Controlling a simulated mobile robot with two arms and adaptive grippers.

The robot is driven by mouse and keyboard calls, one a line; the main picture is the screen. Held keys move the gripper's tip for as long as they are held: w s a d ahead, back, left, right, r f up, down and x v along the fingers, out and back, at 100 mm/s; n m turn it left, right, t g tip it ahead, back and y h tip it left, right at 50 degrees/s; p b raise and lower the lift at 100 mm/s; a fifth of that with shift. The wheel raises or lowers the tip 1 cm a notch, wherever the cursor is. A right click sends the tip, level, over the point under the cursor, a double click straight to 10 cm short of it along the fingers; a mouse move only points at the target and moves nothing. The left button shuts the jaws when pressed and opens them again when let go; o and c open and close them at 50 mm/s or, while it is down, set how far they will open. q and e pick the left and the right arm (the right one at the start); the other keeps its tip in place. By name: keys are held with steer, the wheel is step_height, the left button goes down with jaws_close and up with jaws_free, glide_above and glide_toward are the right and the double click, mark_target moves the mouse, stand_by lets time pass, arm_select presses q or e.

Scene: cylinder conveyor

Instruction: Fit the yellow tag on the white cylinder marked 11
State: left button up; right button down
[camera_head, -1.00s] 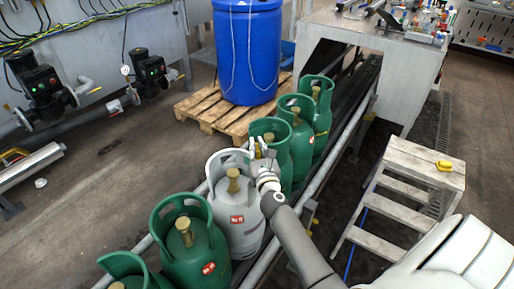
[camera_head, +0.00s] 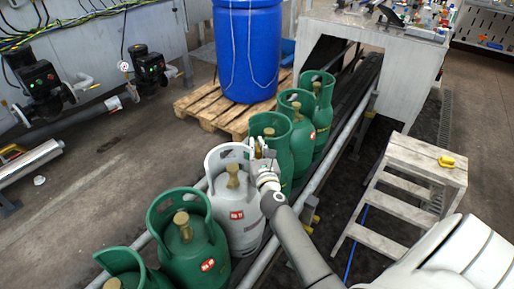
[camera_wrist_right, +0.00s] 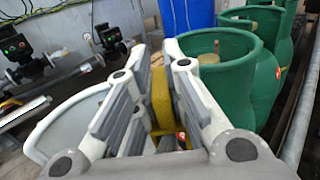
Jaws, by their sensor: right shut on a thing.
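The white cylinder (camera_head: 240,205) stands in the row on the conveyor, with a brass valve inside its collar and a red label too small to read. My right gripper (camera_head: 262,152) is at the right side of its collar, between it and a green cylinder. In the right wrist view, the right gripper (camera_wrist_right: 160,105) is shut on the yellow tag (camera_wrist_right: 161,98), which stands upright between the fingers. The white collar (camera_wrist_right: 75,125) is at the left there, partly behind the fingers. I cannot tell whether the tag touches it. My left gripper is not in view.
Green cylinders stand close in front (camera_head: 188,245) and behind (camera_head: 272,130) the white one. A conveyor rail (camera_head: 325,170) runs along their right side. A step stool (camera_head: 405,180) with a yellow object (camera_head: 446,161) stands at right. A blue drum (camera_head: 248,50) is on a pallet behind.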

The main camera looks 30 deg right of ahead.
steer(key=c, duration=1.4)
jaws_free()
steer(key=shift+v, duration=6)
